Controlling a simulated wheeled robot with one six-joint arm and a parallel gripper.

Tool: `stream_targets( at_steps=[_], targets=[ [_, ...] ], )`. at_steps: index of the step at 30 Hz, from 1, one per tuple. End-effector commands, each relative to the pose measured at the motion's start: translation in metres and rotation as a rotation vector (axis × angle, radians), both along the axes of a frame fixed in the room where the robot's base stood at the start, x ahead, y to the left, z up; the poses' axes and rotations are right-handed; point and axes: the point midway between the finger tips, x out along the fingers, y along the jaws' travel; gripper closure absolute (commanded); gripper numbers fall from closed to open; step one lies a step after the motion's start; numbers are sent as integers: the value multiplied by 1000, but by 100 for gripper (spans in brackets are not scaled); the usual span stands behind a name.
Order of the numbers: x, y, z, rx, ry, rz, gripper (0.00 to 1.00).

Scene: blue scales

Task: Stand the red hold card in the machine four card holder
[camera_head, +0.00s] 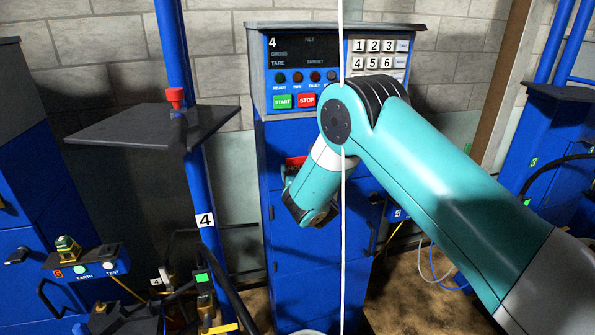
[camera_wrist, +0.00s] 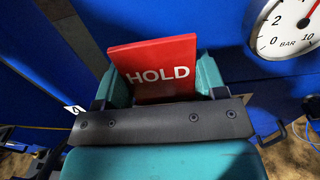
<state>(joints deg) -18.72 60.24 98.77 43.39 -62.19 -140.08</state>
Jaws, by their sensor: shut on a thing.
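The red card (camera_wrist: 150,60) with white HOLD lettering is between the two teal fingers of my gripper (camera_wrist: 162,80) in the wrist view. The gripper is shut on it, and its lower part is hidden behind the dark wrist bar. In the head view a small red patch, likely the card (camera_head: 294,162), shows beside my arm against the front of blue machine four (camera_head: 315,240). My arm hides most of the gripper there. I cannot make out the card holder in either view; the arm covers part of the machine's front.
A white dial gauge (camera_wrist: 291,25) marked BAR is close on the right in the wrist view. A pale vertical line (camera_head: 342,230) crosses the head view. A dark shelf (camera_head: 130,125) and blue post (camera_head: 208,240) stand left of the machine, with a red knob (camera_head: 175,97) nearby.

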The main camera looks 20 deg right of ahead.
Motion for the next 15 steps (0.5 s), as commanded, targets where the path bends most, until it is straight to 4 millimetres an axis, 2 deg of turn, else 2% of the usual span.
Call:
stream_targets(
  at_steps=[1, 4, 15],
  targets=[
    [0, 0, 0, 0, 0, 0, 28],
    [0, 0, 0, 0, 0, 0, 6],
    [-5, 0, -2, -2, 1, 0, 6]
  ],
)
